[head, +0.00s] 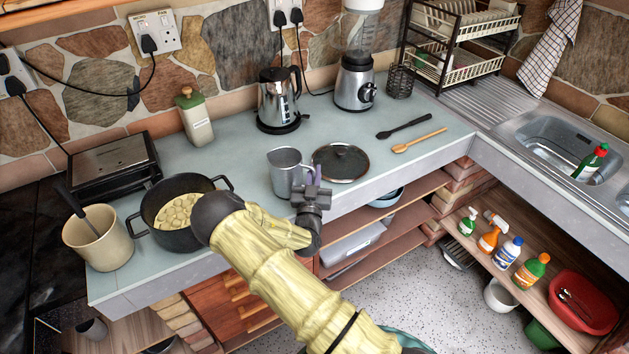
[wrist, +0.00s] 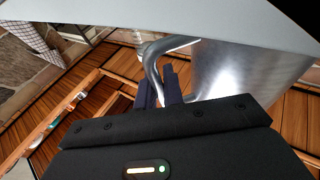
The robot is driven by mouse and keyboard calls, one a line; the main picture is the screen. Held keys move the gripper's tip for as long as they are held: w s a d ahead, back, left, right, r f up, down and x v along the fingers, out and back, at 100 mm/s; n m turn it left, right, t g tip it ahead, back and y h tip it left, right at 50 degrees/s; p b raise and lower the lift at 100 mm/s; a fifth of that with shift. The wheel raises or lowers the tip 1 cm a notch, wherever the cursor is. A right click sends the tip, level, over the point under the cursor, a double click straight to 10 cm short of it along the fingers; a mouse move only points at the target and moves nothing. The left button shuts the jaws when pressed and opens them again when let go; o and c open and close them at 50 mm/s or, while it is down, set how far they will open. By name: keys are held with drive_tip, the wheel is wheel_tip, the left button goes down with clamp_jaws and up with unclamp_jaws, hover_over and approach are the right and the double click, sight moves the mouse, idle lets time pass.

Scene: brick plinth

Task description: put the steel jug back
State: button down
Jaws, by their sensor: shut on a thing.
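The steel jug (head: 285,172) is upright near the front edge of the grey worktop (head: 240,160), left of a dark round lid. My gripper (head: 312,186) is at the jug's right side, shut on its handle. In the wrist view, the dark fingers (wrist: 162,88) close around the curved handle, with the shiny jug body (wrist: 222,68) to the right. I cannot tell whether the jug's base touches the worktop or hangs just above it.
A lidded pan or glass lid (head: 341,162) lies close right of the jug. A kettle (head: 279,100) and blender (head: 355,80) stand behind. A black pot (head: 172,238) of food is at left. Worktop between pot and jug is clear.

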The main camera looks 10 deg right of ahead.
drive_tip(key=shift+f, duration=0.4)
drive_tip(key=shift+f, duration=0.15)
drive_tip(key=c, duration=2)
unclamp_jaws()
drive_tip(key=shift+f, duration=0.1)
drive_tip(key=o, duration=0.5)
